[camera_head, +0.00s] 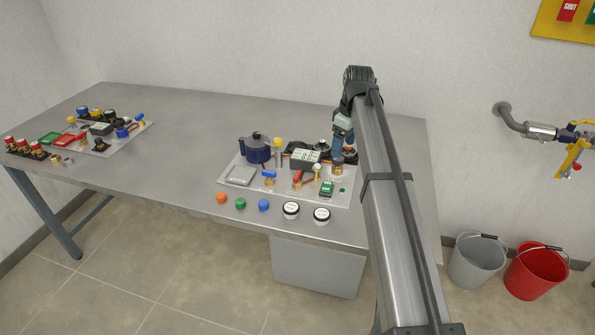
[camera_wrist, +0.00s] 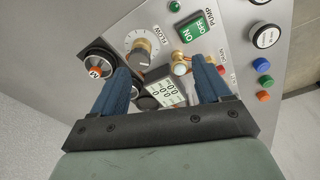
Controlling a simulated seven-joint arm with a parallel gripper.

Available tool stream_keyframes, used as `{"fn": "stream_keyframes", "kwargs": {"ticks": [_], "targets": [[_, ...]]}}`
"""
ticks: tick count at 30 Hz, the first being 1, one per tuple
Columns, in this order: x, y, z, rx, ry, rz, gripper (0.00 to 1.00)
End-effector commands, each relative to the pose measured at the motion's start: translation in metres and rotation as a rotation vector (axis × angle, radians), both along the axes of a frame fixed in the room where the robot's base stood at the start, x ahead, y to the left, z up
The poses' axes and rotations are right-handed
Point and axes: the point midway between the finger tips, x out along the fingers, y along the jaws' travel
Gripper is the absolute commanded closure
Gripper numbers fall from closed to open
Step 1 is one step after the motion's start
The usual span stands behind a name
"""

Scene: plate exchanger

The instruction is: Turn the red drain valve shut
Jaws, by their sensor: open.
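The red drain valve (camera_head: 298,177) is a small red lever on a brass body, on the right-hand panel (camera_head: 312,199), left of the green pump switch (camera_head: 326,188). My gripper (camera_head: 338,150) is open and empty, over the back right of this panel near the flow dial (camera_head: 337,168), apart from the valve. In the wrist view my two blue fingers (camera_wrist: 162,78) are spread over the flow dial and the grey display. There, a bit of red shows beside the right finger. That finger hides most of this area, so the lever's angle cannot be read there.
On the same panel stand a dark blue pot (camera_head: 258,149), a blue-handled valve (camera_head: 269,176) and a display (camera_head: 305,157). Coloured buttons and two white round pieces (camera_head: 291,210) line the table's front edge. A second panel (camera_head: 128,137) lies left; the table between is clear.

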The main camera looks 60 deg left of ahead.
Motion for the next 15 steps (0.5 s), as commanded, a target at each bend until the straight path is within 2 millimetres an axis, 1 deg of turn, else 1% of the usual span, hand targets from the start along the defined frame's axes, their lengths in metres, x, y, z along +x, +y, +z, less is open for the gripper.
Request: {"fn": "stream_keyframes", "kwargs": {"ticks": [1,3,6,9,10,12,15], "targets": [[-0.024,0.015,0.010,-0.017,-0.010,0.066,0.23],[-0.051,0.027,0.019,-0.043,-0.019,0.145,0.23],[-0.084,0.041,0.030,-0.071,-0.032,0.240,0.23],[-0.108,0.048,0.038,-0.092,-0.039,0.308,0.23],[-0.113,0.050,0.040,-0.096,-0.041,0.322,0.23],[-0.122,0.053,0.043,-0.105,-0.044,0.347,0.23],[-0.128,0.053,0.043,-0.111,-0.046,0.364,0.23]]}}
